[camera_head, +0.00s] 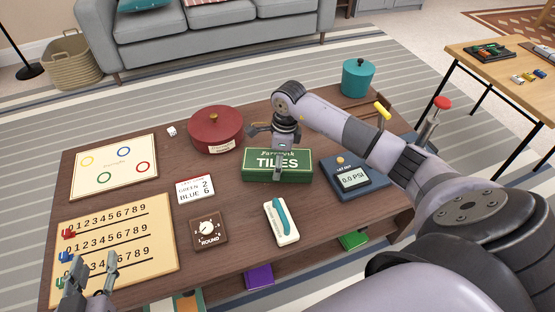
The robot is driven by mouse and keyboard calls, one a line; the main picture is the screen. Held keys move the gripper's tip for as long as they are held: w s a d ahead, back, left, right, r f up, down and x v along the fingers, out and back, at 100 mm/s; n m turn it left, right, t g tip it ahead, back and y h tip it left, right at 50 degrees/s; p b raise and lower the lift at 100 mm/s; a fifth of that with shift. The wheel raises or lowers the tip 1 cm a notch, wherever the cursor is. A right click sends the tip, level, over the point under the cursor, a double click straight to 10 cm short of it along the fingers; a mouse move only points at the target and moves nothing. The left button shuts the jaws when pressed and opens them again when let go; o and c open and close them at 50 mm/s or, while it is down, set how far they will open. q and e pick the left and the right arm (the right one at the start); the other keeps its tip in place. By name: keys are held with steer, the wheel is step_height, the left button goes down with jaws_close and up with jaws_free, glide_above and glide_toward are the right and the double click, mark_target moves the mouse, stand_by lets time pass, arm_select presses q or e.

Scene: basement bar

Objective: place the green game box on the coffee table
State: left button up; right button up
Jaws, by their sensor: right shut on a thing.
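The green game box (262,177), labelled "TILES", is near the middle of the dark wooden coffee table (240,250). My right gripper (271,152) reaches in from the right and is shut on the box, with one finger down its front face. The box looks level and sits on or just above the tabletop; I cannot tell if it touches. Part of its top is hidden by the gripper. My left gripper (98,262) is at the lower left, over the front of the number board, with its two fingers apart and nothing between them.
Around the box are a round red lidded pot (215,135), a scale-like device (354,178), a white case with a teal item (282,222), a round dial (209,232) and a score card (194,189). A teal canister (357,77) stands at the back right.

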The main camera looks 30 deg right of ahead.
steer(key=o, duration=1.5)
steer(key=shift+o, duration=0.2)
